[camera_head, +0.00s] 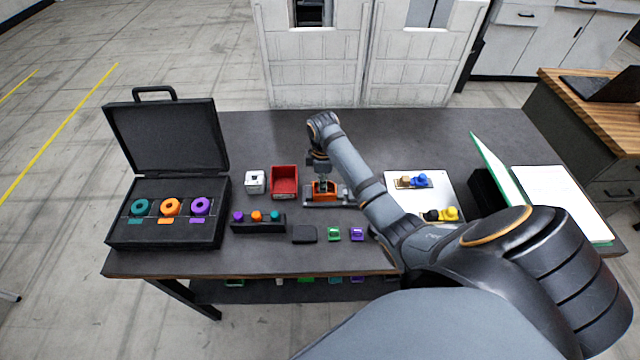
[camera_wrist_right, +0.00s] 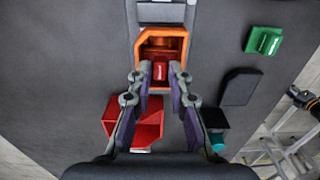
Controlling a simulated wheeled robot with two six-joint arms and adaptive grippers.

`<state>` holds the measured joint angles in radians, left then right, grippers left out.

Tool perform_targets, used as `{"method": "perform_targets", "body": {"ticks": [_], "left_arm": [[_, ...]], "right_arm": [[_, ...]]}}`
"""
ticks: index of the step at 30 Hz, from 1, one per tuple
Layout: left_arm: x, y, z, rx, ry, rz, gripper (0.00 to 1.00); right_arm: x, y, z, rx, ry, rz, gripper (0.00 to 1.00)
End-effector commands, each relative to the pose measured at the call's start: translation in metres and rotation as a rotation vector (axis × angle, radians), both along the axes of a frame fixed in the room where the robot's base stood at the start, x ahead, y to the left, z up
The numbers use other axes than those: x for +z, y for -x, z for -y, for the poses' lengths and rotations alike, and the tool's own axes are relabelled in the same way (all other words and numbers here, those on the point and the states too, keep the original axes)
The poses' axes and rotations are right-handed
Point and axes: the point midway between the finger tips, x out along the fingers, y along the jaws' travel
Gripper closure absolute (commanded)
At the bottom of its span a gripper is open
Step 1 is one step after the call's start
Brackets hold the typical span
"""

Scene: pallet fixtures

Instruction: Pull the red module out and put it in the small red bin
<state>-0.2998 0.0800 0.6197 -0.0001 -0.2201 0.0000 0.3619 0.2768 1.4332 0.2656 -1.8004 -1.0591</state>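The red module (camera_wrist_right: 160,71) sits inside the orange housing (camera_wrist_right: 144,37) in the right wrist view. The orange housing also shows in the head view (camera_head: 323,197), where the module cannot be made out. My right gripper (camera_wrist_right: 160,70) points down over the housing, its fingers spread on either side of the module with small gaps visible. It also shows in the head view (camera_head: 323,183). The small red bin (camera_head: 284,181) stands just left of the housing and looks empty. It shows in the wrist view (camera_wrist_right: 149,132), partly hidden by a finger. My left gripper is not in view.
A white block (camera_head: 255,181) stands left of the bin. An open black case (camera_head: 165,222) with colored rings is at the far left. A rack (camera_head: 258,224) with colored knobs, a dark block (camera_head: 304,234), a green piece (camera_head: 333,234) and a purple piece (camera_head: 357,234) lie in front.

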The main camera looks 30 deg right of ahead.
Motion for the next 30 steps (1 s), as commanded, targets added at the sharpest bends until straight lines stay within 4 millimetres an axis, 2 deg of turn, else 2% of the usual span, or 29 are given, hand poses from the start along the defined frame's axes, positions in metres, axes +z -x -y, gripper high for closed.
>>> {"method": "perform_targets", "body": {"ticks": [11, 30], "left_arm": [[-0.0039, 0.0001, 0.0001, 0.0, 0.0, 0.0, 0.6], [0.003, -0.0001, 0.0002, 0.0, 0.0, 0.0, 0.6]], "right_arm": [[-0.0084, 0.0001, -0.0001, 0.0, 0.0, 0.0, 0.81], [-0.0056, 0.0, -0.0001, 0.0, 0.0, 0.0, 0.81]]}}
